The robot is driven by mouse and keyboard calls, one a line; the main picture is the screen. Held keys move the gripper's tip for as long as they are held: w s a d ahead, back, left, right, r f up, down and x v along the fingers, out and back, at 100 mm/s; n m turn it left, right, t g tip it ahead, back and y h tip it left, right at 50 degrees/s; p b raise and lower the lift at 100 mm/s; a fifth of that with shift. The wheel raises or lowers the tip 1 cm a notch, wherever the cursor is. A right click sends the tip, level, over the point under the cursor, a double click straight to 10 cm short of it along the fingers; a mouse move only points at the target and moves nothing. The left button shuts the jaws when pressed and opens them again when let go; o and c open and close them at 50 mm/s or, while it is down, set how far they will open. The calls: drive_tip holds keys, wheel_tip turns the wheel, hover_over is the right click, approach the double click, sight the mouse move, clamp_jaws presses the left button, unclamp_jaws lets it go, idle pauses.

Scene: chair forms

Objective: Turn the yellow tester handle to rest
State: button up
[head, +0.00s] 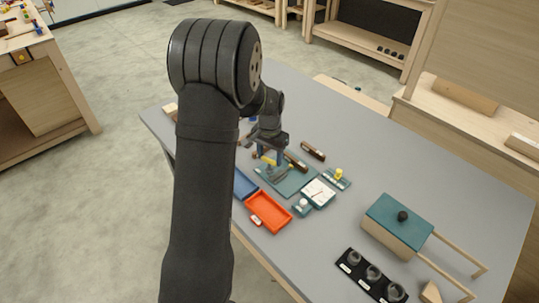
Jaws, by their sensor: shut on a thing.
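The tester stands on a teal base plate (290,184) near the middle of the table.
An orange tray (268,212) and a blue tray (244,184) lie in front. A white dial unit (318,193) and a yellow-knobbed block (338,175) stand to the right. A teal-lidded box (397,224) and a black holder (370,276) are farther right.

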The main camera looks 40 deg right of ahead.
drive_tip(key=shift+m, duration=1.5)
drive_tip(key=o, duration=1)
drive_tip(key=shift+r, duration=0.1)
wheel_tip(320, 180, up, 17)
drive_tip(key=shift+r, duration=0.15)
wheel_tip(320, 180, down, 18)
drive_tip(key=shift+r, duration=0.25)
drive_tip(key=shift+r, duration=0.1)
